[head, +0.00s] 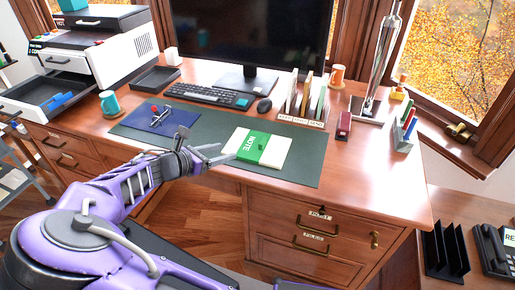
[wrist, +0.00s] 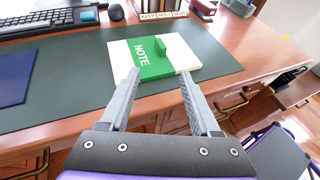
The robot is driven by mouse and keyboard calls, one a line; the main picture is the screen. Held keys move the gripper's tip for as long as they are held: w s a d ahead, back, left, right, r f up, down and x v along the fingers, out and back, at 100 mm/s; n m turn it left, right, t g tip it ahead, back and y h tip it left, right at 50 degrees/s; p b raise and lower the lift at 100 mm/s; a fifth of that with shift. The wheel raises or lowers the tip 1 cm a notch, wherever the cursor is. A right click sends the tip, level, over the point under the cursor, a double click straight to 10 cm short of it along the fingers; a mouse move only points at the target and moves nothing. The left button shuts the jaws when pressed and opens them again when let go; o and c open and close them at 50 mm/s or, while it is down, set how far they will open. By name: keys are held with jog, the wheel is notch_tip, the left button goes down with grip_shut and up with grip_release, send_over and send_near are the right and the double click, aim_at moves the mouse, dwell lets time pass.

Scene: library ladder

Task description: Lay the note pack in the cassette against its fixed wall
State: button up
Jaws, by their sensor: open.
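The note pack (head: 262,147) is a cream-white block with a green band reading NOTE, lying flat on the dark green desk mat (head: 215,158). A small green tab stands up from its band. In the wrist view the note pack (wrist: 150,60) lies just beyond my fingertips. My gripper (head: 215,153) is open and empty, at the pack's left side in the head view; in the wrist view my gripper (wrist: 158,76) points at its near edge.
The white printer (head: 110,62) stands at the back left. A blue folder (head: 160,118), teal mug (head: 109,103), keyboard (head: 205,96), mouse (head: 264,106) and monitor (head: 250,40) are on the desk. A card sorter (head: 301,105) stands behind the pack. The mat's right end is clear.

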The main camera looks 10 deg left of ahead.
aim_at(261, 141)
jog(key=b+x, duration=0.2)
jog(key=x, duration=1.5)
jog(key=shift+d+b, duration=0.25)
jog(key=shift+b, duration=0.1)
jog(key=shift+r, duration=0.1)
grip_shut()
dwell(0.5)
